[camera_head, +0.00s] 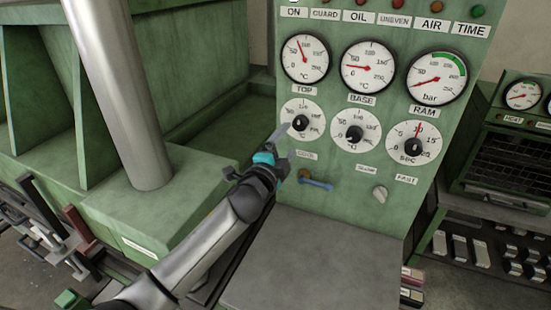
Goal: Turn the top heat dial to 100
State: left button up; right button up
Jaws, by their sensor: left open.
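The top heat dial (300,122) is a black knob on a round white scale, under the label TOP on the green panel. Its pointer is too small to read surely. The TOP gauge (305,58) above it has a red needle pointing up, slightly left. My left gripper (283,148) is open and empty, just below and left of the dial. Its fingers reach toward the knob, seemingly apart from it. My right gripper does not show.
A blue handle (316,184) and a small grey switch (380,193) lie below. A thick metal column (122,90) stands at the left. An oven-like unit (508,160) stands at the right.

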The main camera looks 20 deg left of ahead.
pick_arm(q)
jog(key=s, duration=0.6)
jog(key=shift+s+a, duration=0.15)
jog(key=shift+s, duration=0.2)
